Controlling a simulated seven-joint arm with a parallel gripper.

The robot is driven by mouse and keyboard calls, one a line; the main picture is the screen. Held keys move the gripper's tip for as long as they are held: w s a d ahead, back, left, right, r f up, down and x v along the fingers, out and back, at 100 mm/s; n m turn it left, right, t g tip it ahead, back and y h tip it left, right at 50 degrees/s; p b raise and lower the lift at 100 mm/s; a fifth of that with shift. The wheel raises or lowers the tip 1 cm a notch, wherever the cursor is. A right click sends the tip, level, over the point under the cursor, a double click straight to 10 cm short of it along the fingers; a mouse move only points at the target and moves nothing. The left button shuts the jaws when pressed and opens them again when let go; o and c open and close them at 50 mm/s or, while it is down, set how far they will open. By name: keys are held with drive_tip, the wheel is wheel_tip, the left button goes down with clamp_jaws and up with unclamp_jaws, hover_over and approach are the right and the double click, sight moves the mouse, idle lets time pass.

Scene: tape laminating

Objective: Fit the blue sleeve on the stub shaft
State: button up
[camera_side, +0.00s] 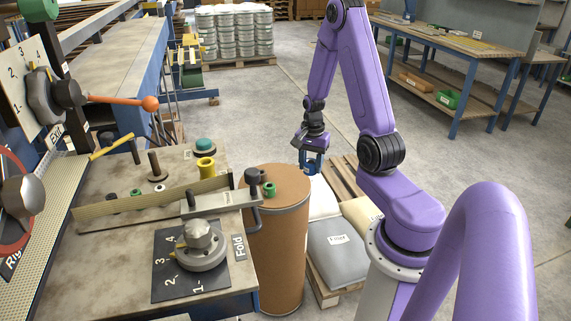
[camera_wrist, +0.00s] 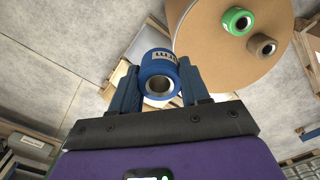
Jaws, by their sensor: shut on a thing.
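The blue sleeve (camera_wrist: 156,66) is a short, thick ring with a metal-lined bore and a white printed label. In the wrist view it sits between the two blue fingers of my gripper (camera_side: 312,163), which is shut on it. In the side view my gripper hangs in the air behind and right of the brown drum, away from the bench; the sleeve is hard to tell from the fingers there. An upright brown post on a round base (camera_side: 155,166) stands on the bench and looks like the stub shaft. It is bare, and my gripper is well to its right.
On the bench (camera_side: 105,240) are a yellow sleeve (camera_side: 206,167), a long metal fence (camera_side: 105,210) and a dial (camera_side: 199,246). Sacks on a pallet lie below my gripper.

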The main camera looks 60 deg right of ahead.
wheel_tip(320, 180, up, 38)
drive_tip(key=w+a+n, duration=0.4)
drive_tip(key=w+a, duration=0.5)
drive_tip(key=a, duration=0.2)
drive_tip(key=n, duration=0.8)
hover_over(151, 153)
drive_tip(key=shift+w+d+f, duration=0.1)
drive_tip(key=shift+w+f, duration=0.05)
drive_tip(key=shift+f, duration=3.35)
drive_tip(key=shift+w+d+f, duration=0.1)
drive_tip(key=shift+f, duration=3.4)
drive_tip(key=o, duration=1.1)
